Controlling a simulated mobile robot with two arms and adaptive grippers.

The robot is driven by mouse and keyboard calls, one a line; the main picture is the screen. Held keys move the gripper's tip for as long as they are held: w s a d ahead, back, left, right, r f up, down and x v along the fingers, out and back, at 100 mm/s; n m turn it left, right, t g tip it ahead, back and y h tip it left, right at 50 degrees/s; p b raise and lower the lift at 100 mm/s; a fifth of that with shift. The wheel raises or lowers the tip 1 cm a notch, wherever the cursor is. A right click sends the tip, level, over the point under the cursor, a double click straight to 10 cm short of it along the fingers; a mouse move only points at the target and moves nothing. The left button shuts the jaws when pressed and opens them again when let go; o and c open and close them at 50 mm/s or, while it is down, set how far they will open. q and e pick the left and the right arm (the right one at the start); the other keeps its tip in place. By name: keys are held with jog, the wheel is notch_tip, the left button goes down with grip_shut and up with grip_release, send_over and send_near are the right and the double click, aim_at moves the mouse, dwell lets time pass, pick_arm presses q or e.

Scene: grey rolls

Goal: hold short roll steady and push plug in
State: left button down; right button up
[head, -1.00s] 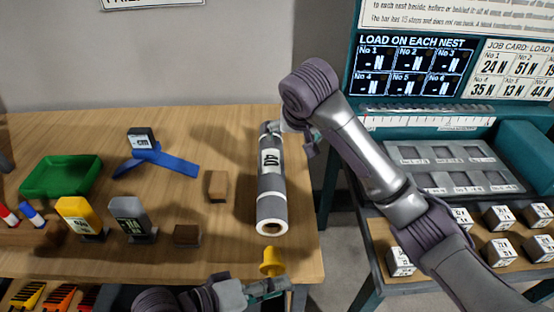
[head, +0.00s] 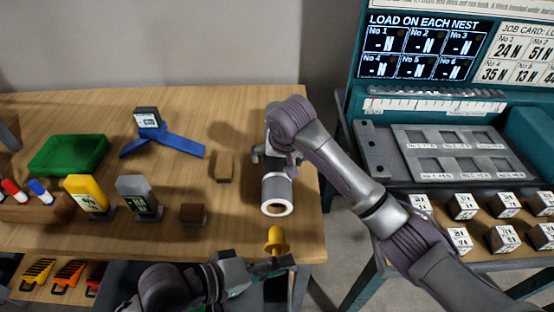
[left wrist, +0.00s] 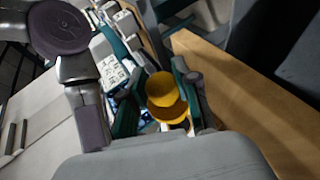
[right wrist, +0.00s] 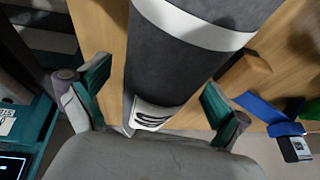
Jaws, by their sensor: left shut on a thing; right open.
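The grey roll (head: 275,188) lies on the wooden table near its right edge, its open white-rimmed end facing the front. My right gripper (head: 272,155) is over the roll's middle and hides much of it. In the right wrist view the roll (right wrist: 185,60) passes between the open fingers (right wrist: 155,98), with a finger on each side and gaps visible. The yellow plug (head: 276,240) is held by my left gripper (head: 268,264), in front of the roll's open end and apart from it. In the left wrist view the plug (left wrist: 163,88) sits between the closed fingers (left wrist: 160,98).
Small brown blocks (head: 223,166) (head: 193,214) lie left of the roll. A green tray (head: 68,155), a blue stand (head: 165,143), and yellow (head: 86,194) and grey (head: 138,197) labelled pieces stand further left. A bench with a nest panel (head: 455,153) and several white blocks is right.

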jog(key=shift+w+a+f, duration=0.1)
jog(key=shift+w+f, duration=0.15)
jog(key=shift+f, duration=0.35)
jog(key=c, duration=1.4)
jog(key=shift+c, duration=0.2)
